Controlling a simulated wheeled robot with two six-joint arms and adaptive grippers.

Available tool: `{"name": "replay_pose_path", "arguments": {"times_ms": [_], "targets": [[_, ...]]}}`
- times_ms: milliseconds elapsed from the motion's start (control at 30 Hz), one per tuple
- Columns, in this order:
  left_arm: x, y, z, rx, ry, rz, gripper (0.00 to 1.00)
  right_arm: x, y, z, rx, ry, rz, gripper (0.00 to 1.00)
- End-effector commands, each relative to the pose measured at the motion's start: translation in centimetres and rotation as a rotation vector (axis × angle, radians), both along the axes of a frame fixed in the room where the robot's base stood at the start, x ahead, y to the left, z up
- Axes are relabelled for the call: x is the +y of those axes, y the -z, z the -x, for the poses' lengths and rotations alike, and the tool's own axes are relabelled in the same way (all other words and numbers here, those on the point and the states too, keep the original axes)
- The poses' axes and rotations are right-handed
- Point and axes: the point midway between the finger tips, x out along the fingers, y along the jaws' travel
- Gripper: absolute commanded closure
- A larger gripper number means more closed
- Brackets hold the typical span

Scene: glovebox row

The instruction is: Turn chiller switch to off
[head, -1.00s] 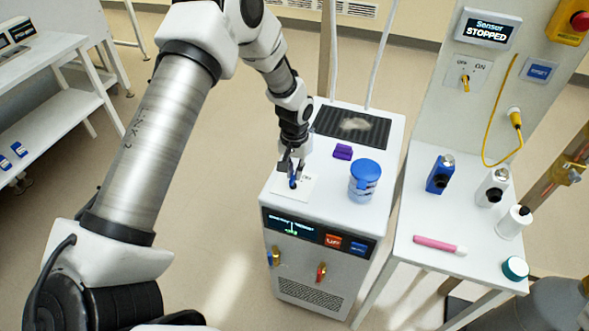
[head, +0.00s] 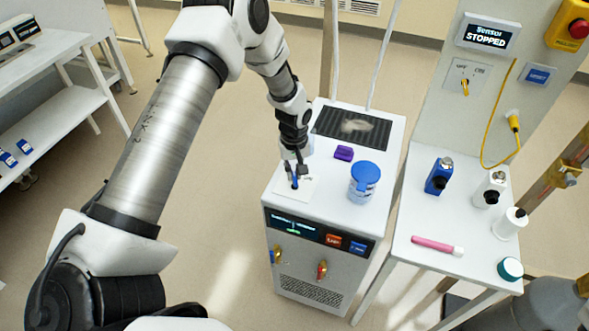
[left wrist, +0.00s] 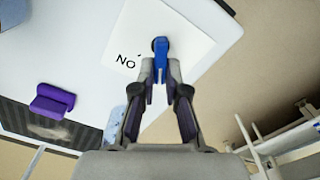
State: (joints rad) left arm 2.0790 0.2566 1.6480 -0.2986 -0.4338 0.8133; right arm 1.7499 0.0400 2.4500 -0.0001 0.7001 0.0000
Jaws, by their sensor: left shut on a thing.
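The chiller (head: 322,205) is a white box cabinet with a dark front display. Its switch (left wrist: 160,50) has a blue handle on a white label plate (left wrist: 180,25). The plate shows lettering like "ON" upside down in the left wrist view; any other lettering there is hidden. My left gripper (head: 294,182) points down at the chiller top from above. In the left wrist view its fingertips (left wrist: 161,76) are shut on the blue handle. My right gripper is in neither view.
A blue-lidded jar (head: 364,181) and a purple block (head: 343,153) stand on the chiller near the gripper. A side table (head: 420,268) at right holds bottles and a pink marker. A wall panel has a yellow key switch (head: 464,87).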

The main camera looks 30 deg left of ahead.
Motion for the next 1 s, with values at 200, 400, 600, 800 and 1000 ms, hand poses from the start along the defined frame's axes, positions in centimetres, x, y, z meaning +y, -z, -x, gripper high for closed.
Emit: {"name": "replay_pose_path", "arguments": {"times_ms": [200, 400, 600, 800, 1000], "targets": [[0.0, 0.1, 0.0, 0.000, -0.011, 0.000, 1.00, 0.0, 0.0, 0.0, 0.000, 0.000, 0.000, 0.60], [0.0, 0.1, 0.0, 0.000, -0.011, 0.000, 0.80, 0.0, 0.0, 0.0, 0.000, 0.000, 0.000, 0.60], [0.0, 0.1, 0.0, 0.000, -0.009, 0.000, 0.62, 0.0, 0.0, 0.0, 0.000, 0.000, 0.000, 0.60], [0.0, -0.3, 0.0, -0.001, -0.009, 0.001, 0.62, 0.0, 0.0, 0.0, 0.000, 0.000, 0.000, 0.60], [0.0, -3.8, -0.1, -0.005, -0.008, 0.001, 0.62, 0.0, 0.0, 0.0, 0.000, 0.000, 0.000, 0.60]]}}
